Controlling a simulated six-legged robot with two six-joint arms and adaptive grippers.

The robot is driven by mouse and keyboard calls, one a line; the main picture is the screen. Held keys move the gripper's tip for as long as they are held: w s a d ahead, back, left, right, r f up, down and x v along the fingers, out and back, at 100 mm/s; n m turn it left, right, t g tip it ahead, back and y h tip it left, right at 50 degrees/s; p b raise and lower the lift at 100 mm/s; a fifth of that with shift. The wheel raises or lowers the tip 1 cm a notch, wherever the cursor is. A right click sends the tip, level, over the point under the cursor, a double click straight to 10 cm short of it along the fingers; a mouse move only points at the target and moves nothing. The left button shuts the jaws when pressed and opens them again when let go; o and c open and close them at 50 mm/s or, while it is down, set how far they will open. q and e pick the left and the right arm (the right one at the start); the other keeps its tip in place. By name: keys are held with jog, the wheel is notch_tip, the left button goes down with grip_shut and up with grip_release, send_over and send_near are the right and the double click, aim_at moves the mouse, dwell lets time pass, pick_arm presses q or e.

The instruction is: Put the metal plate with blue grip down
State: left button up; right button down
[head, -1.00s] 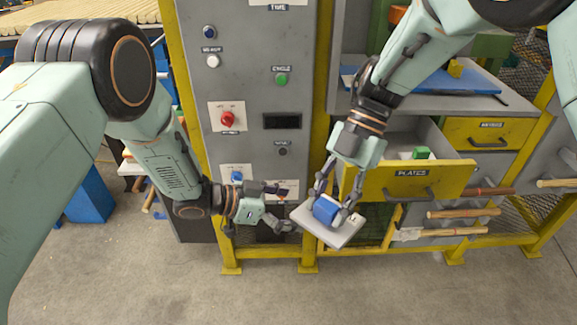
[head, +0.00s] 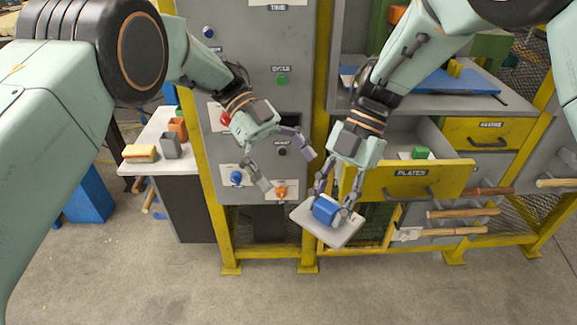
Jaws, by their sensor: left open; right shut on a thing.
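The metal plate (head: 343,232) is a flat grey square with a blue grip (head: 326,209) on top. My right gripper (head: 334,203) is shut on the blue grip and holds the plate in the air, a little tilted, in front of the yellow frame and below the drawer labelled PLATES (head: 430,181). My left gripper (head: 289,172) is open and empty in front of the grey control panel (head: 232,55), up and left of the plate. Its fingers are close to the lower panel controls; I cannot tell if they touch.
The PLATES drawer stands open with a green-gripped item (head: 420,153) inside. A blue mat (head: 465,82) lies on the bench above. An orange knob (head: 281,193) and a blue knob (head: 236,177) are on the panel. A white side table (head: 150,133) holds several blocks. Floor in front is clear.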

aim_at(328, 219)
pick_arm(q)
jog(key=x, duration=1.1)
jog(key=shift+s+d+f, duration=0.15)
jog(key=shift+d+f, duration=0.05)
jog(key=shift+d, duration=0.05)
jog(key=c, duration=1.7)
jog(key=shift+c, duration=0.3)
pick_arm(e)
jog(key=c, duration=0.7)
grip_release()
